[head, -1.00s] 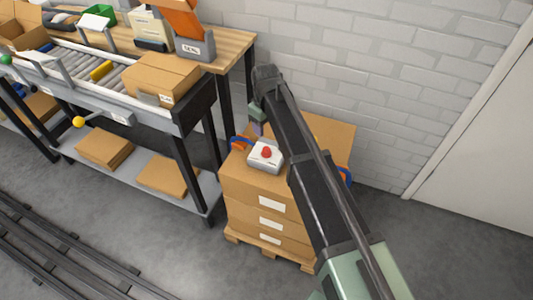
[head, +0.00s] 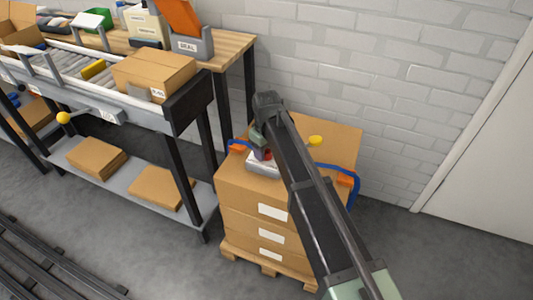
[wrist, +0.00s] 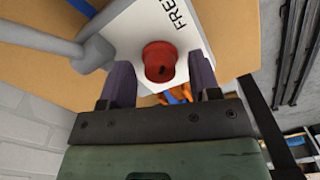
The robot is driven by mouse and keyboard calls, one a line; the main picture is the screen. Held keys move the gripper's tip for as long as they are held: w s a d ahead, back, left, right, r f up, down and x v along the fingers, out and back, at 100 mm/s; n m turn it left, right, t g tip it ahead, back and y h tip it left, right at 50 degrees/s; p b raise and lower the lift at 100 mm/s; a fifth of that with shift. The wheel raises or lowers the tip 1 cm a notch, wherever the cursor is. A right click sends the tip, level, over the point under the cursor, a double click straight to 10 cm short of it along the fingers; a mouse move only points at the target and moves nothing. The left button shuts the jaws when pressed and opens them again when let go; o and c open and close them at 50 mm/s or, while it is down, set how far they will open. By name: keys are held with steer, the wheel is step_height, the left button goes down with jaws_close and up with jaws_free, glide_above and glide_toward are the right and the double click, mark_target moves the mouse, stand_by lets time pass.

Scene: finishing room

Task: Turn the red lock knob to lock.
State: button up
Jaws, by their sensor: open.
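The red lock knob (wrist: 160,62) sits on a pale box (wrist: 125,30) in the wrist view, and lettering reading "FRE" shows beside it. My gripper (wrist: 162,76) is open, with one dark finger on each side of the knob. I cannot tell whether either finger touches it. In the head view the knob (head: 267,154) is partly covered by my gripper (head: 262,148), and the pale box (head: 262,170) lies on top of the stacked cartons, partly behind my arm.
The stacked cartons (head: 240,197) stand on a pallet against the white brick wall (head: 400,80). A blue strap with orange pieces (head: 346,180) and a yellow round thing (head: 315,141) are on top. A roller conveyor (head: 75,68) stands at left.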

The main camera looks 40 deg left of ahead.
steer(key=c, duration=0.9)
steer(key=shift+m, duration=0.4)
steer(key=shift+c, duration=0.2)
steer(key=m, duration=0.3)
steer(key=shift+m, duration=0.3)
steer(key=m, duration=0.9)
steer(key=shift+m, duration=2.3)
